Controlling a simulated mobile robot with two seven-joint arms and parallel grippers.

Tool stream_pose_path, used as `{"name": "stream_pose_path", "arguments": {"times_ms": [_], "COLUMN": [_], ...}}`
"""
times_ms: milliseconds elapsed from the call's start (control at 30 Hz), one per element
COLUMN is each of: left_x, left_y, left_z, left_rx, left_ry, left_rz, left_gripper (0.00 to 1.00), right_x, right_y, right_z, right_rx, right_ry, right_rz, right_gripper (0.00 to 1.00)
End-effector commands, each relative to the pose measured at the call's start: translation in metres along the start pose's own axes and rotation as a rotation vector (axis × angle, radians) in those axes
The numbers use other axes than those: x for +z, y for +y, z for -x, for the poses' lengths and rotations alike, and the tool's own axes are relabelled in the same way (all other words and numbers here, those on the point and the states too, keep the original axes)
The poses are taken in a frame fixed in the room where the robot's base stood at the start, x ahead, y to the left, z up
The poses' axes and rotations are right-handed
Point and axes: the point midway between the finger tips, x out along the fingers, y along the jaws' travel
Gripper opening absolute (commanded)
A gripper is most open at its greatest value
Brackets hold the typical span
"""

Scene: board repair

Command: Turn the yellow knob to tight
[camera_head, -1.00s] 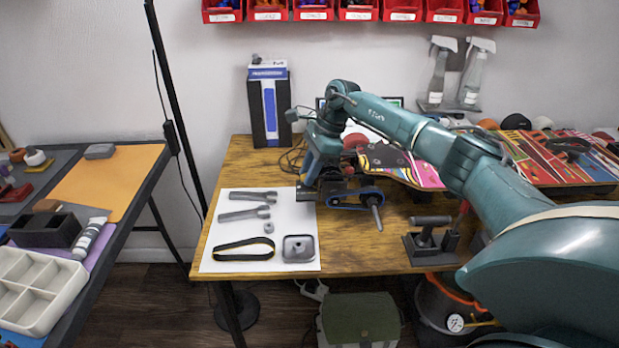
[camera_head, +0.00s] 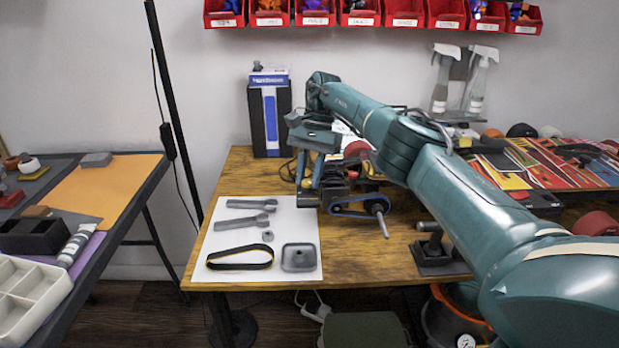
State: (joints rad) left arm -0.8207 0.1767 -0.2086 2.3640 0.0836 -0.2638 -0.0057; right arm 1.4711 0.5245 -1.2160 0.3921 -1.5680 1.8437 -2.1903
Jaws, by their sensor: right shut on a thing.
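The yellow knob cannot be made out in this view. My right gripper (camera_head: 309,198) points down at the left side of the dark drive assembly with a blue belt (camera_head: 350,206) on the wooden table. It is shut on a small part that its own fingers and body hide. A grey shaft with a wheel (camera_head: 379,213) sticks out at the right of the assembly. My right arm crosses from the lower right and covers what lies behind the assembly. My left gripper is not in view.
A white sheet (camera_head: 225,271) left of the gripper holds grey tools (camera_head: 247,220), a black-and-yellow belt (camera_head: 240,257) and a square grey tray (camera_head: 299,257). A dark box (camera_head: 269,115) stands behind. A tool stand (camera_head: 435,252) is at right. A second bench (camera_head: 115,190) stands left.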

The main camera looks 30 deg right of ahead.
Motion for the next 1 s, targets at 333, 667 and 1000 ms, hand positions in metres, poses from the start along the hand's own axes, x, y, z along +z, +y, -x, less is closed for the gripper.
{"name": "stream_pose_path", "arguments": {"times_ms": [333, 667, 1000], "left_x": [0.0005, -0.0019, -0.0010], "left_y": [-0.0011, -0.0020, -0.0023], "left_z": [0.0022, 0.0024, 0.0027], "left_rx": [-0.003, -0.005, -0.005], "left_ry": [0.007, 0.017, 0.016], "left_rz": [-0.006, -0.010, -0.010], "left_gripper": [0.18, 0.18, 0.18], "right_x": [0.0000, 0.0001, -0.0001], "right_y": [-0.0003, -0.0005, 0.0001], "right_z": [0.0004, 0.0000, -0.0001], "right_rx": [0.030, 0.045, 0.049], "right_ry": [0.002, 0.002, 0.002], "right_rz": [0.072, 0.105, 0.112], "right_gripper": [0.02, 0.02, 0.02]}}
